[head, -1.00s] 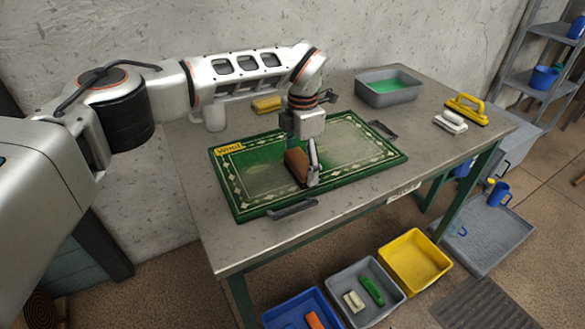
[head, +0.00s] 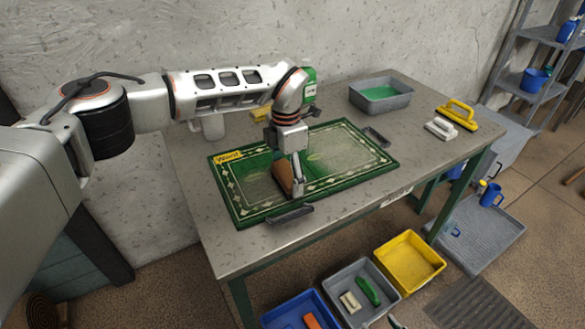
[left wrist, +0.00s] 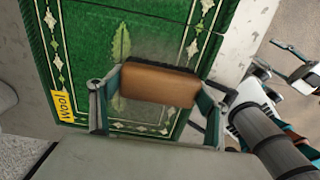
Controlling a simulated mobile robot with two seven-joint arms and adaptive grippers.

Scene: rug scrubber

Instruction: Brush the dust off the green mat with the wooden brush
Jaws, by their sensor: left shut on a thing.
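The green mat (head: 240,213) lies flat on the grey table, with a pale patterned border and a yellow "Wool" label (head: 228,156). Greyish dull patches cover parts of its middle. My left gripper (head: 292,180) is shut on the wooden brush (head: 283,176), a brown block over the front-middle of the mat. In the left wrist view the brush (left wrist: 160,85) sits between the fingers, dark bristles along its far edge. Whether the bristles touch the mat is unclear. My right gripper (left wrist: 287,72) shows at the right of the left wrist view, its jaws unclear.
Dark handles (head: 290,215) lie at the mat's front and right (head: 374,135). A grey tub of green liquid (head: 381,107), yellow (head: 460,115) and white (head: 441,128) scrubbers stand farther right. A green bottle (head: 309,84) is behind my arm. Bins, including a yellow one (head: 410,285), are below.

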